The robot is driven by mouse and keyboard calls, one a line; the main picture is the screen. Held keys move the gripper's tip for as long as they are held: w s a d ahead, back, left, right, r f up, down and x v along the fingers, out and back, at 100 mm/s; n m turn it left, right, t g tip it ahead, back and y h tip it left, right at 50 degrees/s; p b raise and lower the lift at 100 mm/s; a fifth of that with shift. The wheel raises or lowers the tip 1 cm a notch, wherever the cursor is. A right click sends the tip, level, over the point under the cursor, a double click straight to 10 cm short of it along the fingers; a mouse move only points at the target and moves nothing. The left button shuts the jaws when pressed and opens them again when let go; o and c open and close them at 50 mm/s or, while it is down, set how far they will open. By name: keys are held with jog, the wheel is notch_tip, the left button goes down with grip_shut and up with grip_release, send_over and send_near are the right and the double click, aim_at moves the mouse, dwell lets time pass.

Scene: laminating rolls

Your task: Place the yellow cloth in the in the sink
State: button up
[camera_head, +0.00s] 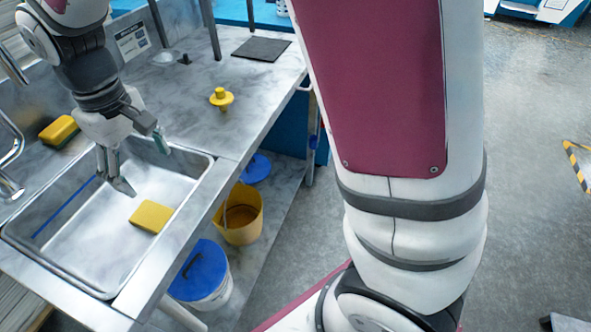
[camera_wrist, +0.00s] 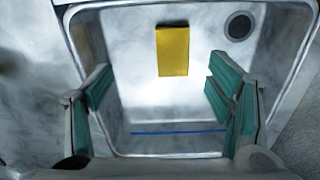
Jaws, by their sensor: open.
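A flat yellow cloth (camera_head: 151,216) lies in the steel sink (camera_head: 95,243), towards its right side in the head view. In the wrist view the yellow cloth (camera_wrist: 172,51) lies on the basin floor, near the round drain. My gripper (camera_head: 125,168) is above the sink, pointing down, left of and apart from the cloth in the head view. In the wrist view my gripper (camera_wrist: 165,95) has its two green-padded fingers wide apart with nothing between them.
A yellow sponge (camera_head: 59,131) sits at the sink's back left edge, near the tap (camera_head: 10,150). A yellow knobbed object (camera_head: 221,98) and a dark mat (camera_head: 261,48) are on the counter. Buckets (camera_head: 240,213) stand below.

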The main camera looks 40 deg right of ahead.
jog(key=s+d+r+m+t, duration=0.1)
jog(key=s+d+r+m, duration=0.2)
jog(key=s+d+r, duration=0.85)
jog(key=s+d+f+m, duration=0.1)
jog(key=s+d, duration=0.2)
jog(key=s, duration=0.4)
jog(key=s+d+f+m, duration=0.1)
jog(key=s+d+m, duration=0.1)
jog(key=s, duration=0.5)
jog(key=shift+s+d+f+t, duration=0.2)
jog(key=shift+d+f+t, duration=0.2)
jog(key=shift+d, duration=0.4)
notch_tip(320, 180, up, 12)
jog(key=t+p, duration=0.2)
jog(key=p, duration=0.8)
jog(key=shift+d, duration=0.2)
